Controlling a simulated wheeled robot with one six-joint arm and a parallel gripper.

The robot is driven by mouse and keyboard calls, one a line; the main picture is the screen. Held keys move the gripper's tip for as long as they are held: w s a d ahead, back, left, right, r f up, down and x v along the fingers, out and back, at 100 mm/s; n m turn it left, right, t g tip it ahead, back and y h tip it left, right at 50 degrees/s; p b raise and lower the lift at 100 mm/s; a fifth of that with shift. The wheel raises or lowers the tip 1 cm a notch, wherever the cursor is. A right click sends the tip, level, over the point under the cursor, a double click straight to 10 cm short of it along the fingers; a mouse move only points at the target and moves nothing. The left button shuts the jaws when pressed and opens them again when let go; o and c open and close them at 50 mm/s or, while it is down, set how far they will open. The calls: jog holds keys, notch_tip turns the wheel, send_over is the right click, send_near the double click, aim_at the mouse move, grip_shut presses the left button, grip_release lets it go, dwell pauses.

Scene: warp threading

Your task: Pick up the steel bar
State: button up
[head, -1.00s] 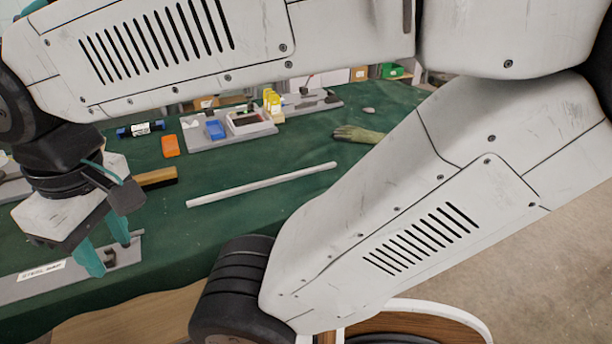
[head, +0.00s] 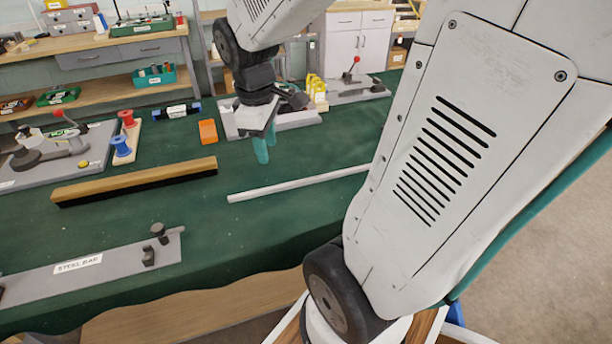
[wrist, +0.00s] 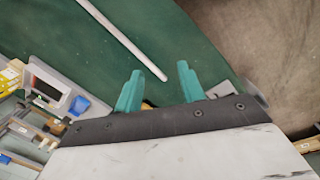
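The steel bar (head: 300,184) is a thin pale rod lying on the green cloth in the head view, its right part hidden behind my arm. It also shows in the wrist view (wrist: 124,40), beyond the fingertips. My gripper (head: 262,148) hangs with its teal fingers down, above the cloth on the far side of the bar's left half in the head view. In the wrist view the two fingers (wrist: 159,82) stand apart with nothing between them. The gripper is not touching the bar. A grey holder (head: 130,262) labelled STEEL BAR lies at the front left.
A long wooden brush-like strip (head: 135,182) lies left of the bar. An orange block (head: 208,132), blue and red spools (head: 122,146) and a grey tray (head: 300,120) stand farther back. The cloth around the bar is mostly clear.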

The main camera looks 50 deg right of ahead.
jog(key=w+d+f+n, duration=0.2)
jog(key=d+f+n, duration=0.1)
jog(key=d+f, duration=0.4)
jog(key=n+g, duration=0.1)
jog(key=n, duration=0.2)
send_near(313, 178)
jog(key=f, duration=0.8)
jog(key=shift+s+d, duration=0.2)
jog(key=shift+d, duration=0.15)
grip_shut()
